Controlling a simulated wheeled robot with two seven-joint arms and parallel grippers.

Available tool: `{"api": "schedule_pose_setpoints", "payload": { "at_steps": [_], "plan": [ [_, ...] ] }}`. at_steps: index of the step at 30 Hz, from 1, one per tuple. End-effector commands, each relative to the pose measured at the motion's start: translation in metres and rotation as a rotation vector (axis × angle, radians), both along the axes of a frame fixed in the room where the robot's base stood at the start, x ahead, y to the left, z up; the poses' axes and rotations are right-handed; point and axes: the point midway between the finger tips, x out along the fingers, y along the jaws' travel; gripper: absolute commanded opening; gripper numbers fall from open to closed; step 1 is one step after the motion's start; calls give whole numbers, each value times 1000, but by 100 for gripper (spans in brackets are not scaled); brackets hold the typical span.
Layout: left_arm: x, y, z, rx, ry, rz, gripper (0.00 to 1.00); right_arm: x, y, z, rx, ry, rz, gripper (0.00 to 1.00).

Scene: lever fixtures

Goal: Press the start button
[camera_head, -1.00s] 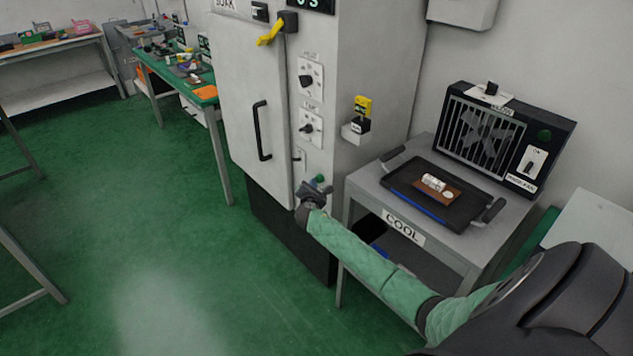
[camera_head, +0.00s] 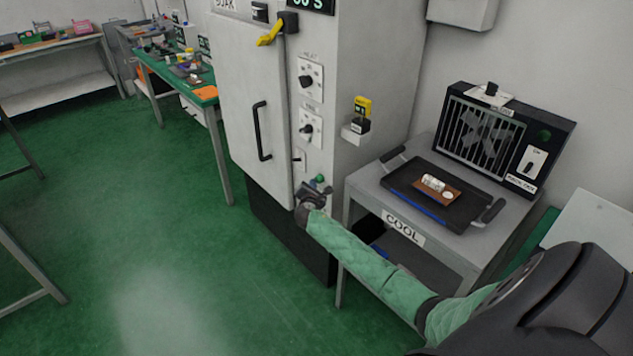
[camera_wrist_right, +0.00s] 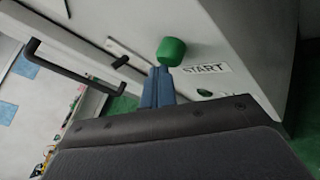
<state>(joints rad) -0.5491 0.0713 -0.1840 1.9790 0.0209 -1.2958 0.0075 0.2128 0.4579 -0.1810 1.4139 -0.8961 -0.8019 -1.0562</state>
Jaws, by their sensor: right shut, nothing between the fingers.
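The green start button (camera_wrist_right: 171,50) stands out from the pale oven panel beside a white START label (camera_wrist_right: 205,68) in the right wrist view. In the head view the green button (camera_head: 319,179) is low on the oven's control strip. My right gripper (camera_wrist_right: 160,76) is shut and empty. Its blue fingertips are right at the button and overlap its lower edge in the wrist view; I cannot tell whether they touch. In the head view my right gripper (camera_head: 322,189) is small, just below the button. My left gripper is not in view.
The oven door (camera_head: 240,110) is shut, with a black handle (camera_head: 262,130). Two dials sit above the button, and a display (camera_head: 311,4) at the top. To the right, a COOL table (camera_head: 360,185) holds a black tray (camera_head: 410,197) and a fan unit (camera_head: 500,140). Green floor lies open at left.

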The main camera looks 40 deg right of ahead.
Motion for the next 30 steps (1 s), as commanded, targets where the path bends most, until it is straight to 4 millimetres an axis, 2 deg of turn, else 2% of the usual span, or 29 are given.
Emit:
{"api": "schedule_pose_setpoints", "payload": {
  "at_steps": [7, 20, 30],
  "plan": [
    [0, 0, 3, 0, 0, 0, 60, -1, 11, 0, -1, 1, 0, 0],
    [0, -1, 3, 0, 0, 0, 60, -1, 15, 0, 0, 0, 0, 0],
    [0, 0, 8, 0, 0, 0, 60, -3, 39, 1, 2, 0, 2, 0]
  ]
}}
